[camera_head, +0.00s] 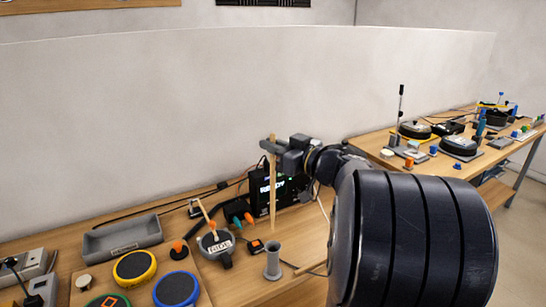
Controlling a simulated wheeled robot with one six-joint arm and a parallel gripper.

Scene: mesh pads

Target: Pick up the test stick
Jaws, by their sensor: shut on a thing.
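The test stick, a thin light wooden rod (272,198), stands nearly upright above the wooden table. My gripper (273,150) is shut on the test stick near its top end. My arm reaches in from the right, and its large dark links hide part of the table. A grey tube-shaped holder with a flared rim (272,262) stands just below the stick in the picture. The stick's lower end shows above the holder's rim and looks clear of it.
A black box with a lit display (270,189) stands behind the stick. Round coloured pads, one yellow-rimmed (134,267) and one blue-rimmed (176,290), lie front left near a grey tray (123,238). A second table (375,146) with devices is at right.

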